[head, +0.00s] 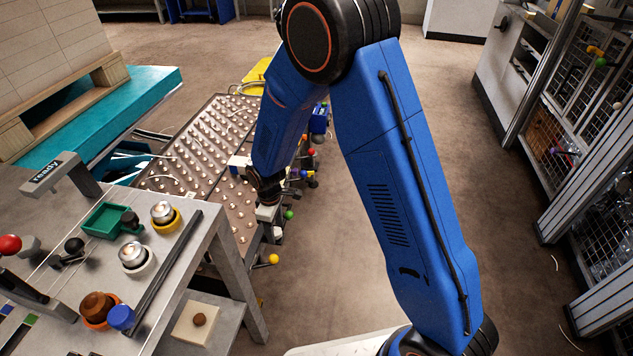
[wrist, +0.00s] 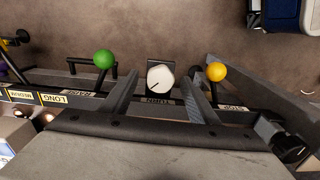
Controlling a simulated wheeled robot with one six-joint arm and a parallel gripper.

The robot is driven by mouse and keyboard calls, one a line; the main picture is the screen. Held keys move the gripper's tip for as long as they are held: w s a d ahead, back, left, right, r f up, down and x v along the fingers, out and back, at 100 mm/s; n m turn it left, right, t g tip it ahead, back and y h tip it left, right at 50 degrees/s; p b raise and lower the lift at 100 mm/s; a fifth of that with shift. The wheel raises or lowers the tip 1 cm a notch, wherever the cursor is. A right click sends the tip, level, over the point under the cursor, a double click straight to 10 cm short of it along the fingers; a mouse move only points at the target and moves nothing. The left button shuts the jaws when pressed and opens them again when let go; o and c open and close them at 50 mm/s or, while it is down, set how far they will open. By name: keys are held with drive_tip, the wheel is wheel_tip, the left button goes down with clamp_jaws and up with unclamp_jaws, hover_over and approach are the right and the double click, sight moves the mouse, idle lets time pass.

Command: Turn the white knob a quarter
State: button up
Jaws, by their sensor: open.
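The white knob (wrist: 160,77) sits on a dark mount in the wrist view, with a dark pointer line slanting across its face. A label reading TURN lies just below it. My gripper (wrist: 160,90) is open, with one finger on each side of the knob and a gap to it on both sides. I cannot tell how far the fingertips are above or short of the knob. In the head view my gripper (head: 268,212) is at the panel's near right edge, and the knob is hard to make out there.
A green ball lever (wrist: 104,58) stands left of the knob and a yellow ball lever (wrist: 216,71), by a STOP label, stands right, close outside my fingers.

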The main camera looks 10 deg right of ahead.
sight(275, 231)
drive_tip(key=shift+m, duration=0.4)
drive_tip(key=shift+r+m, duration=0.3)
drive_tip(key=shift+r, duration=0.1)
wheel_tip(275, 231, up, 16)
drive_tip(key=s+d+r+m, duration=0.2)
drive_tip(key=s+d+r, duration=0.2)
drive_tip(key=d+r, duration=0.1)
drive_tip(key=s+d+r+m+t, duration=0.1)
drive_tip(key=s+d+r+m, duration=0.1)
drive_tip(key=s+d+r, duration=0.2)
drive_tip(key=shift+s+d+r+y, duration=0.3)
drive_tip(key=shift+d+r, duration=0.4)
drive_tip(key=shift+d, duration=1.1)
